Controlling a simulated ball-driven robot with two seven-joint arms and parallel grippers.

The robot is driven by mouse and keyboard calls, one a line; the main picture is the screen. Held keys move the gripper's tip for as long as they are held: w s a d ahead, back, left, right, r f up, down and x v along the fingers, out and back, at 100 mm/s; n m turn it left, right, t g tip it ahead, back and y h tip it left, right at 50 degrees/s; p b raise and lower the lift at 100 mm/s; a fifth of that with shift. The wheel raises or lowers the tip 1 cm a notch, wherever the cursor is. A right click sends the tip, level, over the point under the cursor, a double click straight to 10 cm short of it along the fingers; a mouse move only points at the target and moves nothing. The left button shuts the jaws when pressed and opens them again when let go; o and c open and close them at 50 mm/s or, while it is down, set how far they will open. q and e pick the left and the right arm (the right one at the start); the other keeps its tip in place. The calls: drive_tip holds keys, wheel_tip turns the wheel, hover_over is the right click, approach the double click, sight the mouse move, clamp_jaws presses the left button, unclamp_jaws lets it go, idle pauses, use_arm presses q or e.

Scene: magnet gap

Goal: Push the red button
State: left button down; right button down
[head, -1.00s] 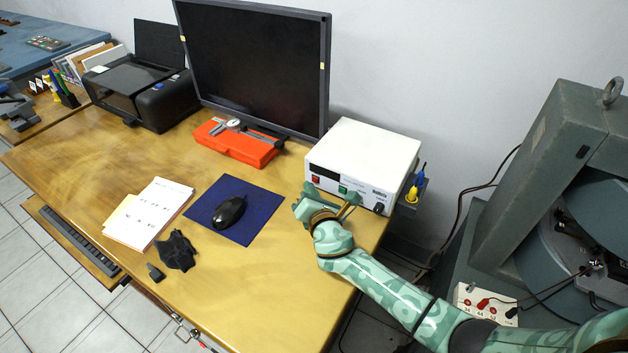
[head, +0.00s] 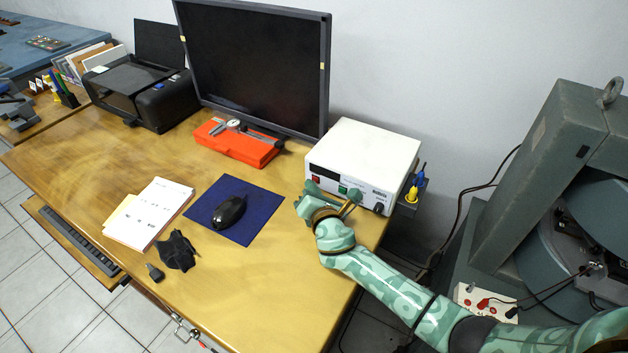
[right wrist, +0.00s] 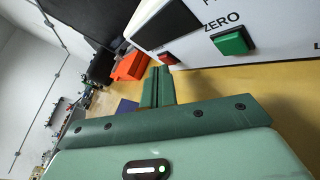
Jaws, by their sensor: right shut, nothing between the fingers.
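The red button (head: 316,180) is on the lower left of the front of a white box-shaped instrument (head: 365,150). In the right wrist view the red button (right wrist: 167,59) shows just beyond my fingertips, partly hidden by them. A green button (head: 342,190) labelled ZERO sits to its right. My right gripper (head: 311,188) is in front of the instrument's left front, close below the red button. In the right wrist view its two fingers (right wrist: 160,75) are together and empty, pointing towards the button. I cannot tell whether they touch it. My left gripper is not in view.
The instrument stands at the right end of a wooden desk (head: 270,300). A monitor (head: 255,65) and an orange case (head: 235,148) are behind to the left. A mouse (head: 229,211) lies on a blue mat (head: 253,222). A black knob (head: 378,208) is on the instrument's right front.

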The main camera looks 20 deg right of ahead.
drive_tip(key=shift+w+d, duration=0.1)
idle(0.5)
drive_tip(key=shift+s+a, duration=0.35)
drive_tip(key=shift+a, duration=0.1)
drive_tip(key=shift+a, duration=0.1)
drive_tip(key=shift+s+a+p, duration=0.25)
drive_tip(key=shift+s+a, duration=0.7)
drive_tip(key=shift+a, duration=0.2)
drive_tip(key=shift+s+a+p, duration=0.25)
drive_tip(key=shift+s+a, duration=0.65)
drive_tip(key=shift+a, duration=0.25)
